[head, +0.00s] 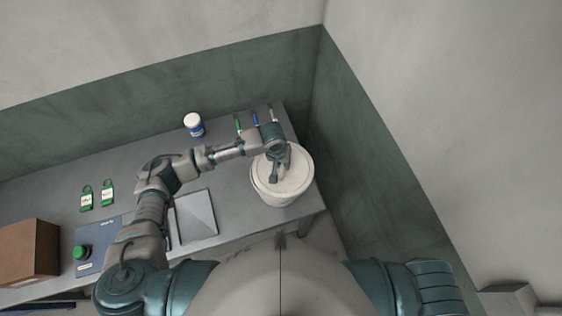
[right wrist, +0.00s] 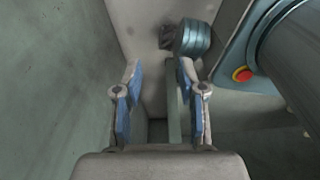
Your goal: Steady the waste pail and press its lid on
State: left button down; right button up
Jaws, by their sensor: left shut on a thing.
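The white waste pail (head: 266,196) stands at the right end of the grey table, near the corner. Its round white lid (head: 299,176) covers the pail's top; from above I cannot tell whether it is seated or slightly raised. My left gripper (head: 275,178) reaches over from the left and is shut on the lid near its middle, hiding the grip point. My right gripper (right wrist: 160,95) shows in the right wrist view with its blue-padded fingers apart and nothing between them. It is not in the head view, away from the pail.
Walls stand close behind and right.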

pick_arm(q)
jog(key=shift+a, duration=0.8)
jog(key=shift+d+p, duration=0.4)
jog(key=shift+d, duration=0.1)
jog(key=shift+a, duration=0.55)
jog(key=c, duration=1.6)
grip_release()
jog(key=o, duration=0.4)
jog(key=shift+o, duration=0.5)
jog(key=shift+d, duration=0.3)
jog(key=o, duration=0.5)
pick_arm(e)
jog(key=shift+a+r, duration=0.35)
jog(key=shift+r, duration=0.35)
